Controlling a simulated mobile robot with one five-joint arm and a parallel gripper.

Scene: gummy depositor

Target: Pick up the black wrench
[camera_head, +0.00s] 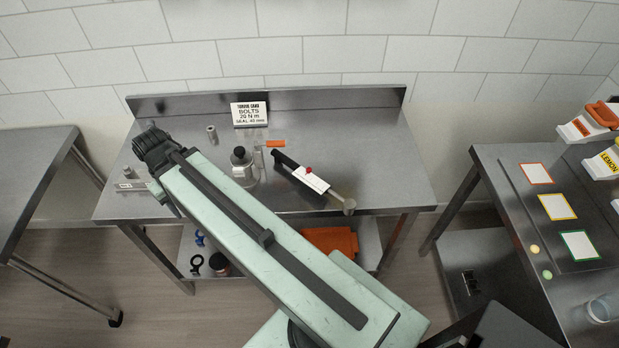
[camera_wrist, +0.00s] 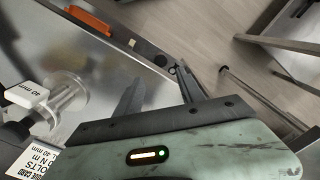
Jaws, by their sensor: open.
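On the bench top lies a torque wrench (camera_head: 310,180) with a black handle, white label, red knob and metal head. I cannot tell for sure which is the black wrench. My gripper (camera_wrist: 160,75) is open and empty in the wrist view, its dark fingers apart. In the head view it is mostly hidden by my arm, over the left part of the bench, apart from both tools. No wrench is recognizable in the wrist view.
A steel bench (camera_head: 380,150) carries a bolts card (camera_head: 249,113), a bottle (camera_head: 241,161) and an orange strip (camera_head: 275,143). An orange case (camera_head: 331,241) is on the shelf. Other tables stand left (camera_head: 30,170) and right (camera_head: 485,175). Floor shows between them.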

